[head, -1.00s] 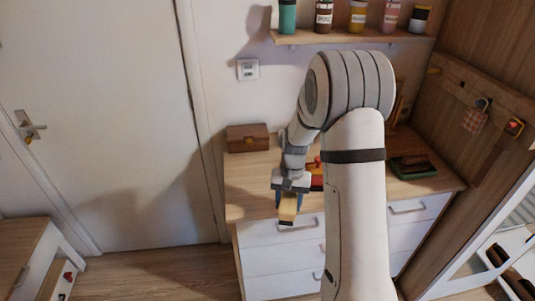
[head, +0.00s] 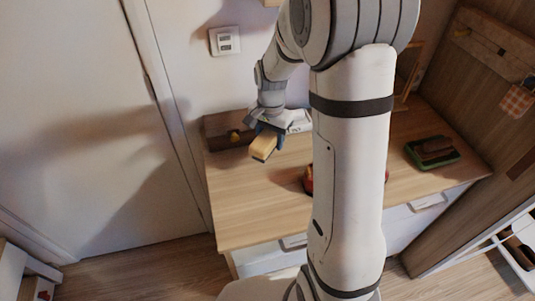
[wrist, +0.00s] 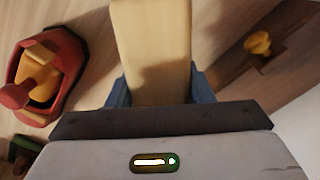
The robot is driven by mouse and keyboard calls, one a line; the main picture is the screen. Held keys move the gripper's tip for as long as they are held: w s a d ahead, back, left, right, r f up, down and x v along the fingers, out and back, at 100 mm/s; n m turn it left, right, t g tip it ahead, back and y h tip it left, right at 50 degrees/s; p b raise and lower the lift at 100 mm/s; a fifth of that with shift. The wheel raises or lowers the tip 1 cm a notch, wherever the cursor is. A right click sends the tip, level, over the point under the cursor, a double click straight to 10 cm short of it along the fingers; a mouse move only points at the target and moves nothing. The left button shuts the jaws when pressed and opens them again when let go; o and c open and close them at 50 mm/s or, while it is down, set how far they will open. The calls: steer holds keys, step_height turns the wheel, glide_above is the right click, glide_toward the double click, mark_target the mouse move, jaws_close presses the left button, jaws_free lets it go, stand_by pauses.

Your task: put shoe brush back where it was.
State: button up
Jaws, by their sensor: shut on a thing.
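My gripper (head: 266,130) is shut on a pale wooden block with a dark underside, which looks like the shoe brush (head: 262,148). It is held above the left part of the dresser top (head: 250,205), in front of a dark wooden box with a yellow knob (head: 217,124). In the wrist view the brush (wrist: 152,45) points away between the blue fingers of my gripper (wrist: 160,92). Its underside is hidden there. I cannot tell its exact height above the top.
A red thing with yellow parts (wrist: 62,60) sits on the dresser, partly hidden by my arm in the head view. A green tray holding a brown object (head: 446,159) is at the right. The dresser's front left is clear. A wall switch (head: 224,40) is behind.

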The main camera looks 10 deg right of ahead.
glide_above(270, 163)
step_height(270, 163, down, 4)
steer(key=shift+w+f, duration=0.1)
steer(key=shift+f+p, duration=0.4)
steer(key=shift+f, duration=1.5)
steer(key=shift+f, duration=0.15)
steer(key=o, duration=0.9)
steer(key=shift+o, duration=0.2)
